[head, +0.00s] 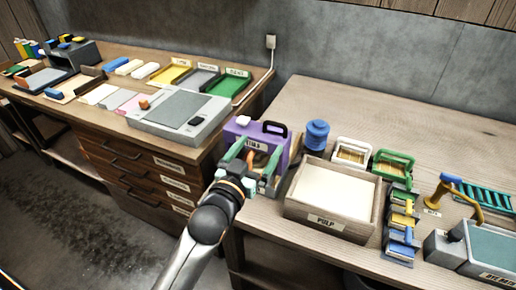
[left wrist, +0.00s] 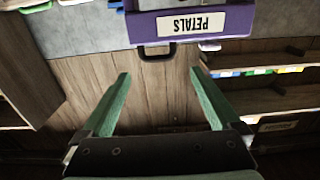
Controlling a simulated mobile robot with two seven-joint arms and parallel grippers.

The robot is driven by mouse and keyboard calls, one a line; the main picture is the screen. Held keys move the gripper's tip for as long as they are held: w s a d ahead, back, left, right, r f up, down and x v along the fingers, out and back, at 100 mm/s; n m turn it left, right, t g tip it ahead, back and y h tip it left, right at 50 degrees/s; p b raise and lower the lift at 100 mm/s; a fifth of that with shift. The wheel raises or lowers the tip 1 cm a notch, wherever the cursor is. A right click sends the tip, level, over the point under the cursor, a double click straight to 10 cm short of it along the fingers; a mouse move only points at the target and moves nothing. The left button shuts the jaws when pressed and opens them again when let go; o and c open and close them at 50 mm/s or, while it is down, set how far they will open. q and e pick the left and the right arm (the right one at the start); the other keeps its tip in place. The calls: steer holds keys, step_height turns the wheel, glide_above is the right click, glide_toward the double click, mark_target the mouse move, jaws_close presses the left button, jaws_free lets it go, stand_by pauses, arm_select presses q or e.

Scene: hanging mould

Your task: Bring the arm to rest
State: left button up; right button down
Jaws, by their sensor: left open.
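My left gripper (head: 248,165) reaches in from the bottom of the head view, in front of the purple box at the near table's left edge. In the left wrist view its two green fingers (left wrist: 160,95) are spread wide with nothing between them. My right gripper does not show.
A PULP tray (head: 327,223) stands right of the gripper, with a blue jar (head: 316,135) behind it. Small coloured frames (head: 392,165) and a yellow tap-like tool (head: 437,193) stand farther right. A drawer cabinet (head: 140,165) stands left. The table's back is clear.

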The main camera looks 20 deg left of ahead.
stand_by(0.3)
arm_select(q)
steer(key=s+a+f+g, duration=0.2)
steer(key=s+f+g, duration=0.4)
steer(key=s+f, duration=0.45)
steer(key=s+f+m+g, duration=0.1)
steer(key=s+f+g, duration=0.35)
steer(key=s, duration=0.35)
steer(key=s+f+m+g, duration=0.1)
steer(key=s+f+g, duration=0.35)
steer(key=s, duration=0.35)
steer(key=w+d+f+t+h+p, duration=0.1)
steer(key=w+d+f+t+p, duration=0.2)
steer(key=f+t, duration=0.3)
steer(key=shift+w+d+f+h, duration=0.4)
steer(key=shift+w+d+f, duration=0.2)
steer(key=shift+f, duration=0.55)
